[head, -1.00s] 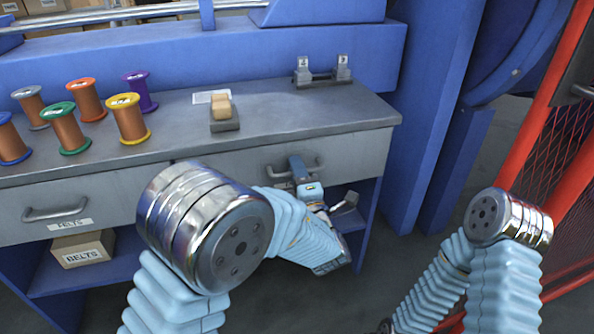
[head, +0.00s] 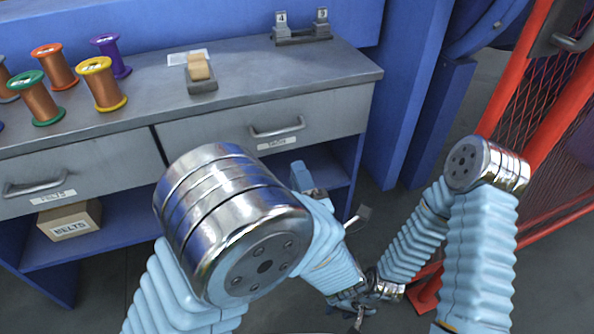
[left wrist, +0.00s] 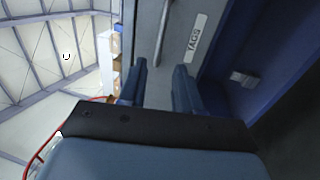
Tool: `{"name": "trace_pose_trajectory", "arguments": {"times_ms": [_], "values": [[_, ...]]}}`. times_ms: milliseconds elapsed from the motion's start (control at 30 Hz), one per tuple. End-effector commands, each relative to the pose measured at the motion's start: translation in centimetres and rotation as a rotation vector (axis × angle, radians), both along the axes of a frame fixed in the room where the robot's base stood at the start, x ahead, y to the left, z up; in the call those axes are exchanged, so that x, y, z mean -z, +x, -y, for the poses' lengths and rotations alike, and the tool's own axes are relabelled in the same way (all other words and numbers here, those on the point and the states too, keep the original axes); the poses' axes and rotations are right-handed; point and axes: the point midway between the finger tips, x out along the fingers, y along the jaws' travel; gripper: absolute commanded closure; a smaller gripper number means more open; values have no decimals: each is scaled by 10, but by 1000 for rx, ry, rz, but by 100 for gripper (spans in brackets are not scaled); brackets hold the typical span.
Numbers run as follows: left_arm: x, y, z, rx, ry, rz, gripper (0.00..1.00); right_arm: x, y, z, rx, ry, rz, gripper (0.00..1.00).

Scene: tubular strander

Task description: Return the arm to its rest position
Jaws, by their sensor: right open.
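My left arm bends at a large metal elbow in the head view. My left gripper (head: 301,175), with blue fingers, is below the handle (head: 277,128) of the right drawer and apart from it in the picture. In the left wrist view its two fingers (left wrist: 161,72) stand apart with nothing between them, facing the grey drawer front labelled TAGS (left wrist: 196,38). My right arm is folded at the right. My right gripper (head: 360,316) is low at the bottom edge, small and partly hidden; it is open, and I see nothing held.
The grey workbench (head: 240,100) carries several coloured spools (head: 103,85), a block on a dark base (head: 200,72) and a numbered stand (head: 301,28). A red mesh fence (head: 520,90) stands close to my right arm.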

Motion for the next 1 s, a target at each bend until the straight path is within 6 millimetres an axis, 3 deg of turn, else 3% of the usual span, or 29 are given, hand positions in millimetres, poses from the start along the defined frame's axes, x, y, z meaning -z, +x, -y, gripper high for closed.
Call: {"name": "trace_pose_trajectory", "arguments": {"times_ms": [400, 467, 533, 633, 767, 833, 933, 1000], "values": [[7, 3, -8, -19, -23, -27, 67, -1, 0, 0, 0, 0, 0, 57], [21, 7, -21, -55, -69, -75, 67, -3, 0, 0, 0, 0, -1, 57], [48, 10, -48, -135, -167, -162, 67, -7, 0, -1, -1, 1, 0, 57], [106, 0, -100, -334, -401, -317, 67, -14, -1, -2, -3, 2, -1, 57], [188, -54, -159, -746, -827, -448, 67, -25, -1, -3, -5, 3, -2, 57], [226, -99, -174, -1052, -1102, -437, 67, -32, -2, -4, -7, 4, -2, 57], [267, -171, -163, -1656, -1553, -209, 67, -44, -2, -6, -10, 6, -3, 57], [279, -196, -137, -2096, -1806, 145, 67, -52, -3, -7, -13, 9, -4, 57]]}}
